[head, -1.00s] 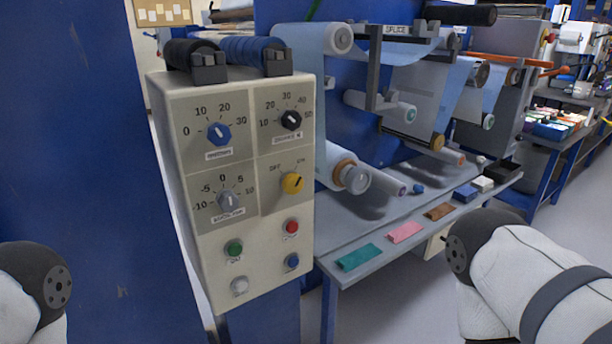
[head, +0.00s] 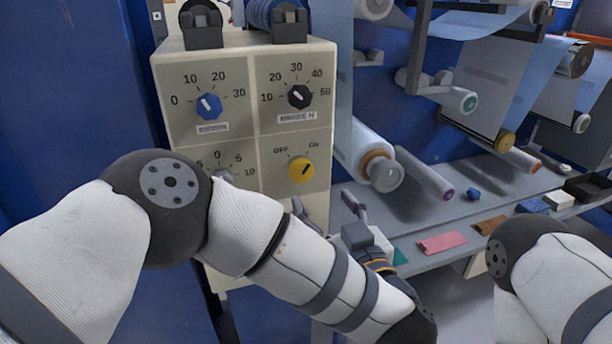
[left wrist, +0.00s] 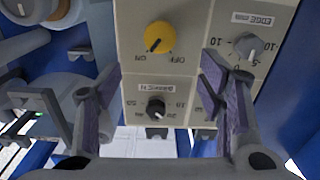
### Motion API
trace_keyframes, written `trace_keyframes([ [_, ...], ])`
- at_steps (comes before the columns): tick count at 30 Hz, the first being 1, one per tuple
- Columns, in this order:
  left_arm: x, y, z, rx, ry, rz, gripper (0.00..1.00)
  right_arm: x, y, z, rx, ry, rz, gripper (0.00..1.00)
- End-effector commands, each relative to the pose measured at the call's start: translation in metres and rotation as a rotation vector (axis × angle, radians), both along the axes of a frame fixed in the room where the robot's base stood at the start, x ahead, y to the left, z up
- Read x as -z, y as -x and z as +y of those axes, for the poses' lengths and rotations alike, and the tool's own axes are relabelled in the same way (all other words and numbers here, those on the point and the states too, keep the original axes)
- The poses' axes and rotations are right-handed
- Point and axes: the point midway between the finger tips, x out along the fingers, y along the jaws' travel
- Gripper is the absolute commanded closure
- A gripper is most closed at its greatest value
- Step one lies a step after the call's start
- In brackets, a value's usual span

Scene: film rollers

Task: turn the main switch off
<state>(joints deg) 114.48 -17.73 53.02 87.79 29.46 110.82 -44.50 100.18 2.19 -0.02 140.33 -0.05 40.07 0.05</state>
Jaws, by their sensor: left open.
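The main switch is a yellow knob (head: 301,169) on the cream control box (head: 325,110), with OFF marked at its upper left and ON at its upper right. Its pointer line is turned toward ON. In the left wrist view the knob (left wrist: 160,37) appears upside down, near the top, between and beyond the fingers. My left gripper (head: 325,203) is open and empty in front of the box, just below the knob in the head view. Its two fingers also show in the left wrist view (left wrist: 158,72), apart from the knob. My right gripper is out of view.
A blue dial (head: 209,107), a black dial (head: 300,96) and a grey dial (left wrist: 249,46) surround the switch. My left forearm hides the lower buttons. Film rollers (head: 384,174) and a bench with coloured pieces (head: 442,242) stand close on the right.

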Motion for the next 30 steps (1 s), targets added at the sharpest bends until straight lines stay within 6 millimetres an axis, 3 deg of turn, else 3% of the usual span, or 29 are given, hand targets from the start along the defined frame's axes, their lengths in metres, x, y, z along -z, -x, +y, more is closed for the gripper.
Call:
trace_keyframes([
  [12,0.004,-0.091,0.031,0.0,0.001,0.003,0.38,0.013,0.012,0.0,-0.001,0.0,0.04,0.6],
  [18,0.002,-0.108,0.036,0.004,-0.001,0.001,0.38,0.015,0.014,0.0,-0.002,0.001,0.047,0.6],
  [25,0.0,-0.109,0.036,0.005,0.0,0.0,0.38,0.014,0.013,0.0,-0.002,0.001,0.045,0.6],
  [30,0.001,-0.109,0.036,0.005,0.0,0.0,0.76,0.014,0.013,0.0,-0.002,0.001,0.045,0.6],
])
